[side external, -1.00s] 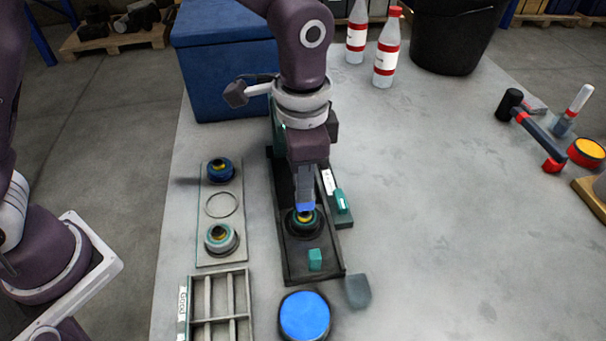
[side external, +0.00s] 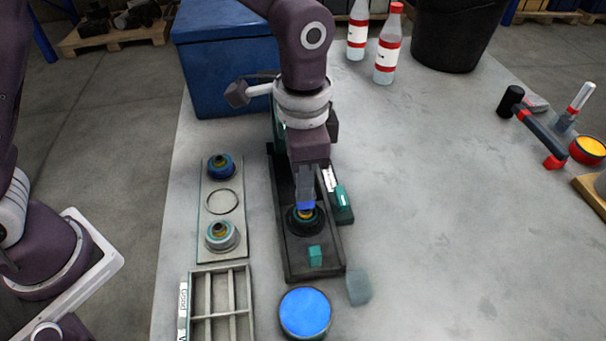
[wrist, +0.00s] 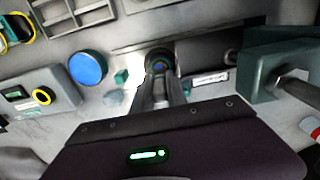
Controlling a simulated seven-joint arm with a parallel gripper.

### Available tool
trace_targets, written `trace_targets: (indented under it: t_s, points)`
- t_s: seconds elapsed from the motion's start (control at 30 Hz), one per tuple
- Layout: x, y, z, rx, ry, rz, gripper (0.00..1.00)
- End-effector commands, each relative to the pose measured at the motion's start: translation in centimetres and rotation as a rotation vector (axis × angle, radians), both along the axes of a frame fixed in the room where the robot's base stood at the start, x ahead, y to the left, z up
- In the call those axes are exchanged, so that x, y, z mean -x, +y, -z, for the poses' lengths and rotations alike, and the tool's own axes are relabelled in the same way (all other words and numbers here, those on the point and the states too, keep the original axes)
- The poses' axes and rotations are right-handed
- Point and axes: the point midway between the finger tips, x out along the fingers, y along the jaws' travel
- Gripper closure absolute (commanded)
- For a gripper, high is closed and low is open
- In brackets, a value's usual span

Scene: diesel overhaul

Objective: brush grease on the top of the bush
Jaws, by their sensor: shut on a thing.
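My gripper (side external: 305,200) points straight down over the dark tray-like fixture (side external: 297,262). Its fingers are shut at a small round part with yellow and blue on it, which I take for the bush (side external: 305,214). The bush sits in a black round seat in the fixture. It also shows between the fingertips in the wrist view (wrist: 158,66), where the fingers hide part of it. A tin with a blue top (side external: 305,313) stands in front of the fixture. A white-handled tool, perhaps a brush (side external: 580,97), stands at the far right, apart from my gripper.
A plate on the left holds a blue ringed part (side external: 221,166) and a grey ringed part (side external: 222,236). A divided tray (side external: 221,305) lies in front. A teal block (side external: 315,255) is on the fixture. Bottles (side external: 387,50) stand behind.

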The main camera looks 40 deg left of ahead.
Motion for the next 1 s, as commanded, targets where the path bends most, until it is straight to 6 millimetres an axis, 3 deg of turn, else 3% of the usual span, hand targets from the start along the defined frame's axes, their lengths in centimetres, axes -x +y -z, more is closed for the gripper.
trace_targets:
  t_s: [1.0]
  points:
    - [-0.63,-0.64,0.49,0.0,0.0,0.0,1.0]
